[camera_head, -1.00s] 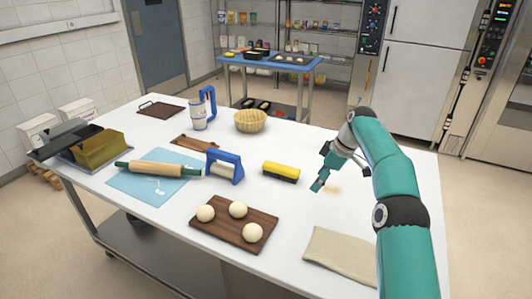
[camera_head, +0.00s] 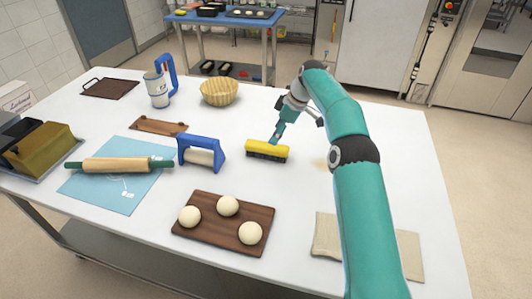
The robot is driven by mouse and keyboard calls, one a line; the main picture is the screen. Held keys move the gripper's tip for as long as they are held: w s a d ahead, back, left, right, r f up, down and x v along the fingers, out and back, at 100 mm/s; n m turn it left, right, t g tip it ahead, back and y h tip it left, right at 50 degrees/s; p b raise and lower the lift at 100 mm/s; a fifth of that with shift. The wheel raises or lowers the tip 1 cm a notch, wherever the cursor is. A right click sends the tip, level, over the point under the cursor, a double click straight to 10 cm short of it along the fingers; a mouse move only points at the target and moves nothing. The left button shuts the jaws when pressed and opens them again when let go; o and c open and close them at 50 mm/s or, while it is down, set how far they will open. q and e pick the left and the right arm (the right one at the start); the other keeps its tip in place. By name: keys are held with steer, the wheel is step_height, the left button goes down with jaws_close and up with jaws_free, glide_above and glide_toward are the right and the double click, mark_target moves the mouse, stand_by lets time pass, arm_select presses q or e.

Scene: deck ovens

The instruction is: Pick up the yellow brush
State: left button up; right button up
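The yellow brush (camera_head: 267,149) with dark bristles lies on the white table, bristles down, right of the blue-handled roller. My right gripper (camera_head: 277,138) comes in from the right and its fingertips are at the top rear edge of the brush, seeming to touch or nearly touch it. The view does not show whether the fingers are closed around it. My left gripper is not in view.
Left of the brush stands the blue-handled roller (camera_head: 201,153). A wooden board (camera_head: 190,240) with dough balls lies in front, a folded cloth (camera_head: 326,238) at front right, a wicker basket (camera_head: 219,92) behind. The table (camera_head: 390,130) right of my arm is clear.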

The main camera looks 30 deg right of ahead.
mark_target(269, 145)
steer(key=x, duration=0.3)
steer(key=shift+a+f, duration=0.1)
steer(key=shift+d+p+x, duration=0.15)
steer(key=shift+p+x, duration=0.35)
steer(key=shift+x, duration=0.85)
steer(key=shift+d+p+x, duration=0.1)
steer(key=shift+p+x, duration=0.4)
steer(key=shift+x, duration=0.9)
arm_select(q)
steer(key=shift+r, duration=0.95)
arm_select(e)
steer(key=shift+w, duration=0.2)
steer(key=c, duration=1.3)
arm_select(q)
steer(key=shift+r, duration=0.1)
